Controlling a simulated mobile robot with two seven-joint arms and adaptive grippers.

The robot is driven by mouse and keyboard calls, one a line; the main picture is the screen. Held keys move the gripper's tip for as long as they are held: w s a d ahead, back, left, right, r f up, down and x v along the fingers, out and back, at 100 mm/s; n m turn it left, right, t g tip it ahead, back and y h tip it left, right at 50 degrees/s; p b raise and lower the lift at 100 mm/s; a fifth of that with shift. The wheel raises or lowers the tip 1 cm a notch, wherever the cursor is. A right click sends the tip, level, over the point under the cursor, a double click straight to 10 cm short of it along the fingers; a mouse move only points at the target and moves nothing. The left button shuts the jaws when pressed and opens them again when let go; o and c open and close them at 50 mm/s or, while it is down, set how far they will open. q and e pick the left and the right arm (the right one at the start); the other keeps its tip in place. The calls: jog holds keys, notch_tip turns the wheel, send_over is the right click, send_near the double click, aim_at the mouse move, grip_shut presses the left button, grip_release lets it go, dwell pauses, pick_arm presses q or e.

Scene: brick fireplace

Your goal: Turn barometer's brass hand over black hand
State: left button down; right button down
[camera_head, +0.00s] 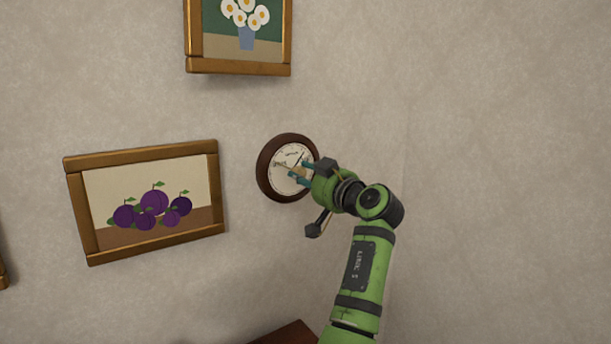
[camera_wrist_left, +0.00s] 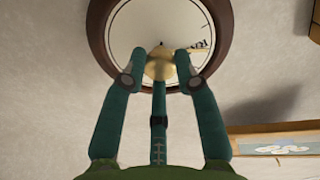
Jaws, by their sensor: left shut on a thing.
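The round barometer (camera_head: 265,181) hangs on the wall in the head view, with a dark brown wooden rim and a white dial. Its rim also shows in the wrist view (camera_wrist_left: 224,30), cut off by the top edge. My left gripper (camera_head: 303,172) is at the dial, and its teal fingers hide part of it. In the wrist view, the fingers (camera_wrist_left: 158,75) are closed around a round brass knob (camera_wrist_left: 159,66) in the middle of the dial.
A framed plum picture (camera_head: 142,248) hangs left of the barometer, and a framed daisy picture (camera_head: 240,68) hangs above it. A brown wooden edge (camera_head: 290,333) shows at the bottom. The wall on the right is bare.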

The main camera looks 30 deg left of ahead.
pick_arm(q)
jog(key=m+p, duration=1)
jog(key=m, duration=0.5)
jog(key=shift+a+m, duration=0.1)
jog(key=shift+m, duration=0.2)
jog(key=shift+s+f+m+p, duration=0.1)
jog(key=shift+f+m+p, duration=0.05)
jog(key=shift+m+p, duration=1.8)
jog(key=shift+m, duration=0.25)
jog(key=c, duration=0.9)
grip_release()
jog(key=shift+c, duration=0.2)
